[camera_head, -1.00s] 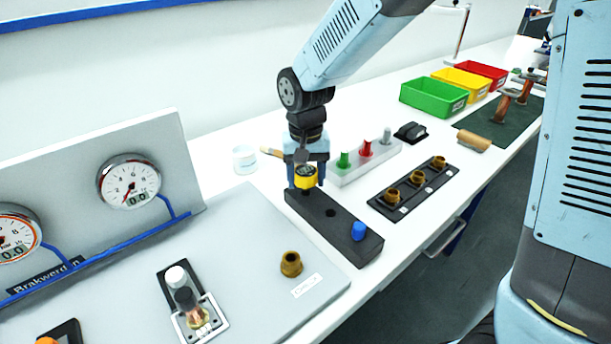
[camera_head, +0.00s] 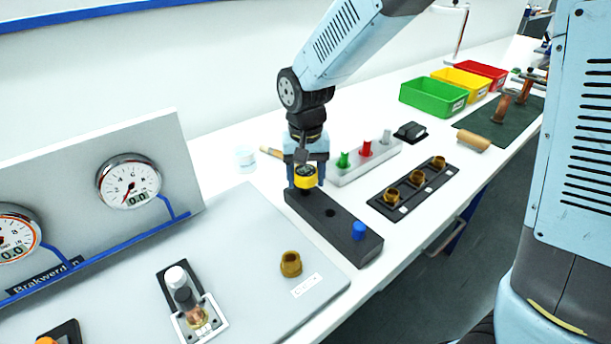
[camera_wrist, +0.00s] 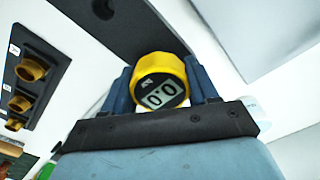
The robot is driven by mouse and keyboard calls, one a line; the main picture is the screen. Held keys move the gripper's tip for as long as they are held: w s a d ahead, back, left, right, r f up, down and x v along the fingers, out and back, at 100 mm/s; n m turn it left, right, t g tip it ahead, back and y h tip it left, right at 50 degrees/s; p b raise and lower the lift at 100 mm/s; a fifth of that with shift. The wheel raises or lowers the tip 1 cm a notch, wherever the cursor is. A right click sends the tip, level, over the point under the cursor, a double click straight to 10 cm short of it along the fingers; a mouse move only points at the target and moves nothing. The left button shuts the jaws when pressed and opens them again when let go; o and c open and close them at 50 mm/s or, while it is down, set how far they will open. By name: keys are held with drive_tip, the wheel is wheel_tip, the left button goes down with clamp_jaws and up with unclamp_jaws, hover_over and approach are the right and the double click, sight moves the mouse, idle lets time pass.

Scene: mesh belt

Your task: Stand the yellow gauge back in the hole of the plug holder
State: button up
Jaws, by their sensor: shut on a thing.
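The yellow gauge (camera_head: 305,177) has a round yellow body and a dark face with a digital display. It also shows in the wrist view (camera_wrist: 160,82), where the display faces the camera. My gripper (camera_head: 306,172) is shut on it, with one blue finger on each side. The black plug holder (camera_head: 345,228) lies below and in front of the gripper. Its visible hole (camera_head: 331,213) is empty, and a blue plug stands at its near right end. The gauge is over the far left end of the holder. The gauge's lower part and what lies directly beneath it are hidden.
A rail with green, red and grey plugs (camera_head: 366,148) stands behind the holder. A black strip with brass fittings (camera_head: 415,189) lies to the right. The grey panel board (camera_head: 230,270) with a brass fitting (camera_head: 291,264) is at left.

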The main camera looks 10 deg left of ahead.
sight(306, 170)
drive_tip(key=shift+f, duration=1)
drive_tip(key=o, duration=1.3)
wheel_tip(306, 170, up, 14)
drive_tip(key=shift+f, duration=0.15)
drive_tip(key=s+d+r+m+t, duration=0.1)
drive_tip(key=s+d+r, duration=0.1)
drive_tip(key=d, duration=0.6)
drive_tip(key=s+d+r+t, duration=0.1)
drive_tip(key=d+r+t, duration=0.15)
drive_tip(key=d, duration=0.65)
drive_tip(key=s+d+r+m, duration=0.1)
drive_tip(key=s+d+r, duration=0.15)
drive_tip(key=d, duration=0.55)
drive_tip(key=s+d, duration=0.2)
drive_tip(key=s+d+t, duration=0.1)
drive_tip(key=s+d, duration=0.1)
drive_tip(key=d, duration=0.1)
drive_tip(key=s+d+m+t, duration=0.1)
drive_tip(key=s+d, duration=0.1)
drive_tip(key=shift+d+f, duration=0.1)
drive_tip(key=shift+d, duration=0.25)
